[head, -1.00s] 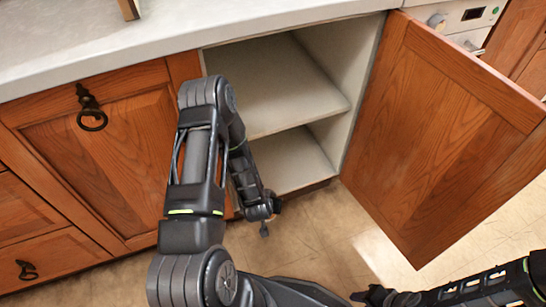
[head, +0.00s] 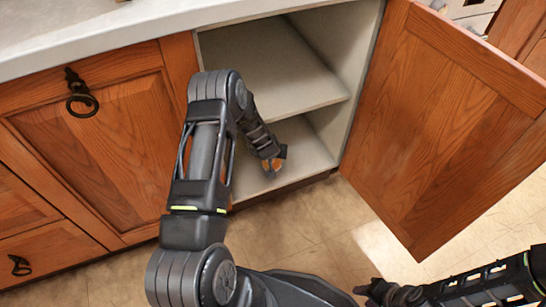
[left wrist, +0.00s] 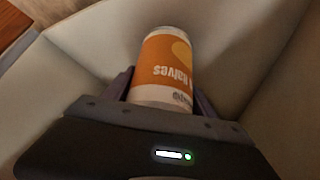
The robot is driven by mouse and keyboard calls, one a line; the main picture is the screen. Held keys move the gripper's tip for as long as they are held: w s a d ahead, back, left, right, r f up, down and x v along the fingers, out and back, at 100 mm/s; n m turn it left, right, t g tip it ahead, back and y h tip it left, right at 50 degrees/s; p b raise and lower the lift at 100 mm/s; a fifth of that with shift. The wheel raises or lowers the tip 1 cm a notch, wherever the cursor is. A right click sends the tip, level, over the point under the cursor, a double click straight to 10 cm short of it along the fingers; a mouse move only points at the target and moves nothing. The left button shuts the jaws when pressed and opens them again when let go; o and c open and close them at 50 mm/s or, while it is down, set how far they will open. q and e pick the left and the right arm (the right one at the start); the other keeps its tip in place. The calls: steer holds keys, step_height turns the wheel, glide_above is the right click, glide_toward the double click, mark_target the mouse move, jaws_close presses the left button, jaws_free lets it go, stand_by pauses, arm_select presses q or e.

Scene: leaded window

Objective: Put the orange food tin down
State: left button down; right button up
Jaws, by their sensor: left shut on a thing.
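The orange food tin (left wrist: 167,65), with an orange and white label, is between the fingers of my left gripper (left wrist: 163,88) in the left wrist view. The left gripper is shut on it. Pale cabinet surfaces surround the tin there; whether its base touches one I cannot tell. In the head view my left gripper (head: 273,164) is at the lower compartment of the open cabinet, and only a small orange patch of the tin shows beside it. My right gripper (head: 372,290) is low at the right, over the floor, away from the tin; its finger opening is unclear.
The cabinet's middle shelf (head: 290,75) is bare where it shows. The lower shelf (head: 302,150) shows free room to the right of my left gripper. The wooden door (head: 440,120) stands open at the right. The pale countertop (head: 90,30) runs above the cabinet.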

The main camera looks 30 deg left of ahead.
arm_select(q)
steer(key=shift+w, duration=0.15)
steer(key=f+b, duration=0.2)
steer(key=f, duration=0.1)
steer(key=shift+w+a+f, duration=0.2)
steer(key=shift+w, duration=0.15)
steer(key=shift+c, duration=1.4)
jaws_free()
steer(key=shift+f, duration=0.1)
